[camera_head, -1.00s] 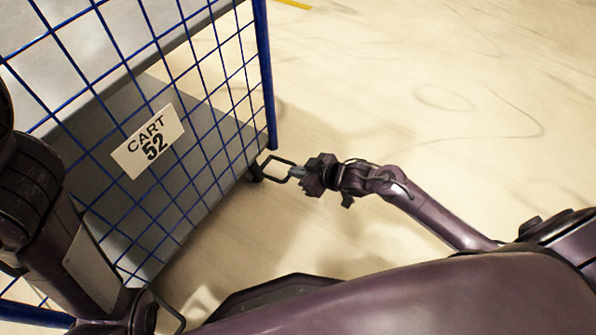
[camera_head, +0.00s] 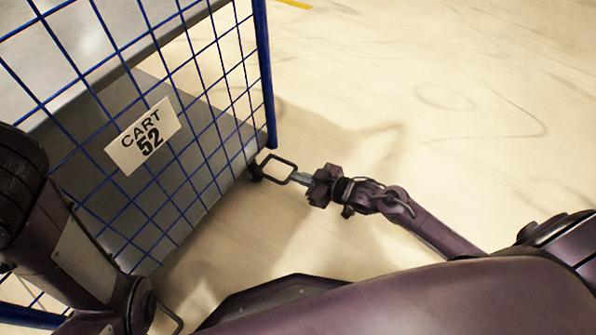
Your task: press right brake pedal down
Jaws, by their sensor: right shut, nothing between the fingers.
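The right brake pedal (camera_head: 281,159) is a black loop-shaped frame low at the near right corner of the blue mesh cart (camera_head: 267,75). It sticks out from a dark caster mount just above the floor. My right gripper (camera_head: 297,177) is shut and empty, with its pale fingers at the pedal's right end. I cannot tell whether the fingertips touch the pedal or stand just over it. My left arm comes in at the left edge, in front of the cart.
A white sign reading "CART 52" (camera_head: 143,136) hangs on the mesh. A grey shelf (camera_head: 105,190) shows behind the wires. The pale floor (camera_head: 430,110) to the right is clear.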

